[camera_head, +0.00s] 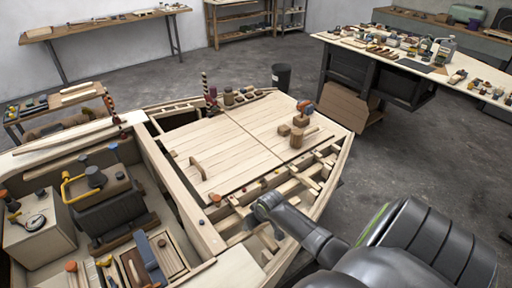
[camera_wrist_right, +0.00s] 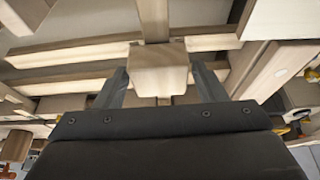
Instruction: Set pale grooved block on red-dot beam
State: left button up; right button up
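The pale block (camera_wrist_right: 160,68) is in the right wrist view, between the two fingers of my right gripper (camera_wrist_right: 161,82). The fingers meet its left and right sides, so the gripper looks shut on it. A wooden beam runs behind the block; I cannot tell whether they touch. The groove is not clearly visible. In the head view, my right gripper (camera_head: 262,207) is over the slatted framing at the hull's near right side; the block is not clear there. My left gripper is not in view.
The plywood deck (camera_head: 235,140) holds small brown blocks (camera_head: 297,137) and a curved handle piece. An open cockpit with a dark seat (camera_head: 100,205) lies left. Crossing beams surround my right gripper closely. A cluttered workbench (camera_head: 400,50) stands at the back right.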

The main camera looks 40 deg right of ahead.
jog(key=shift+o, duration=0.7)
jog(key=shift+r, duration=0.1)
jog(key=v, duration=1.7)
jog(key=shift+a+r, duration=0.1)
